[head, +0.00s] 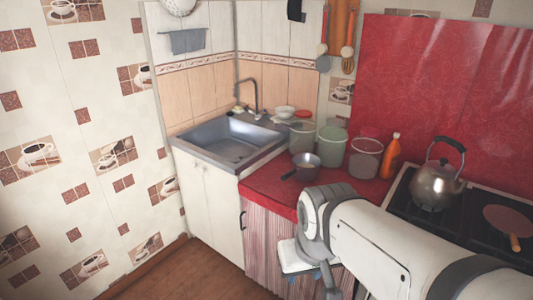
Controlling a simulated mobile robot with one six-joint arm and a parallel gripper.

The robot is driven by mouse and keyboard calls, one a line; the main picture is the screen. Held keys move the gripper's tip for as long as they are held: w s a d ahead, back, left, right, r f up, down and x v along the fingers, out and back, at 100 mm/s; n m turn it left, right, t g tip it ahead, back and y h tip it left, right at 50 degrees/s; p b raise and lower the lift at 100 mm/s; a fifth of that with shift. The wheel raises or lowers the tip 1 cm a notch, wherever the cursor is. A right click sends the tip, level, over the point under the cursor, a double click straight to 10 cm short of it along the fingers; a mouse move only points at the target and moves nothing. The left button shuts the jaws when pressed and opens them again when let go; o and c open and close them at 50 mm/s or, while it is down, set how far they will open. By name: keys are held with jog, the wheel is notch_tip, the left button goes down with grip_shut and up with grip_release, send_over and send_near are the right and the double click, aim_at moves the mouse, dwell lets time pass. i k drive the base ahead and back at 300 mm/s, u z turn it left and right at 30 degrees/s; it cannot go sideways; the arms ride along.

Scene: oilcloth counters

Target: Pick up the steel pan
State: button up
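The steel pan (306,160) is a small metal pan with a dark handle. It stands on the red counter (270,180), beside the sink. Its handle points left and toward the front edge. My gripper (312,275) hangs low in front of the counter's curtained front, below and apart from the pan. My arm's white links hide part of the counter on the right. The gripper's fingers are small and partly hidden, so I cannot tell whether they are open or shut.
Behind the pan stand several canisters (333,145) and an orange bottle (391,156). A metal sink (230,142) with a tall faucet is left. A kettle (437,185) and a reddish pan with a wooden handle (508,220) stand on the stove at right. Floor is clear at lower left.

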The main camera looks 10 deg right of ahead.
aim_at(305, 165)
jog(key=z, duration=0.15)
jog(key=i, duration=1.25)
jog(key=z, duration=0.8)
